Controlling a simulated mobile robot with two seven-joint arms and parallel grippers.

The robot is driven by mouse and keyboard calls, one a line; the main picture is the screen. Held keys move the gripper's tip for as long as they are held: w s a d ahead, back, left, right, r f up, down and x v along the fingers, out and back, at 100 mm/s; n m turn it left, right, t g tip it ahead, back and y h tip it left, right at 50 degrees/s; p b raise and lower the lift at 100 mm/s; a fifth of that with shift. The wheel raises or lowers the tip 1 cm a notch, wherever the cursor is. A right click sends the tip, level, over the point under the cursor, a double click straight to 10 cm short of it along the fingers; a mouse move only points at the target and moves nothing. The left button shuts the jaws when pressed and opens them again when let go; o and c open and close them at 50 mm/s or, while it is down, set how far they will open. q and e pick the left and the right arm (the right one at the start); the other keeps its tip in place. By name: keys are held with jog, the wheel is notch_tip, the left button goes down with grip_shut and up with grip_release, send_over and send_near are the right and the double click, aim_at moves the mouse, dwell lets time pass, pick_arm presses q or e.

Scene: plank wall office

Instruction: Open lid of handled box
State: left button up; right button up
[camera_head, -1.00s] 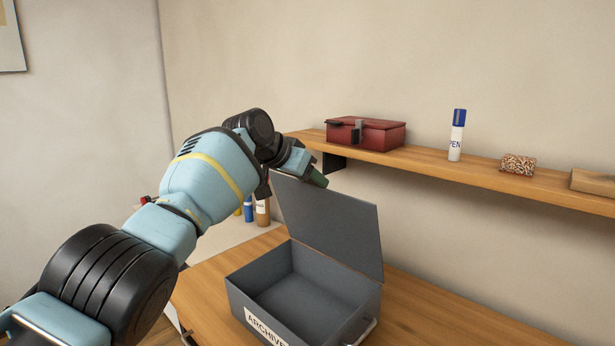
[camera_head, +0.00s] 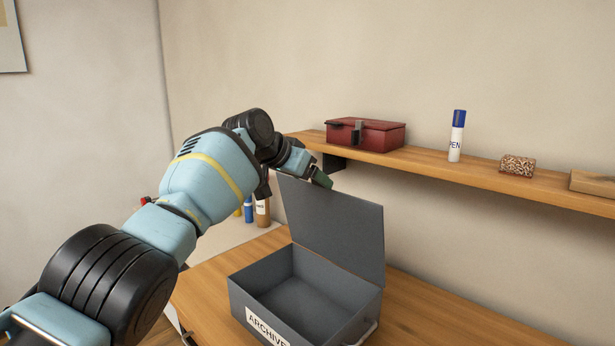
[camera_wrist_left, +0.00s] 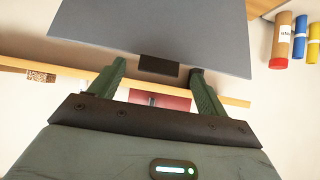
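The grey handled box (camera_head: 255,307) stands on the wooden desk, with an "ARCHIVE" label on its front and a metal handle (camera_head: 366,335) at its right side. Its grey lid (camera_head: 335,228) stands up, roughly upright, at the back, and the inside looks empty. My right gripper is out of view.
Several bottles (camera_head: 262,210) stand behind my left arm. The desk (camera_head: 430,320) is clear right of the box.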

pick_arm(q)
jog(key=shift+f, duration=0.1)
jog(key=p+v, duration=0.2)
jog(key=v, duration=0.5)
jog(key=shift+s+a+r, duration=0.2)
jog(key=shift+s+r, duration=0.05)
jog(key=shift+r, duration=0.05)
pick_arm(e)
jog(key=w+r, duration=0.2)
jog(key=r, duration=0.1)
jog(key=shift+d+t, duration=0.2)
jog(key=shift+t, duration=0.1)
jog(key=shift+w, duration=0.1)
pick_arm(q)
jog(key=shift+f, duration=0.1)
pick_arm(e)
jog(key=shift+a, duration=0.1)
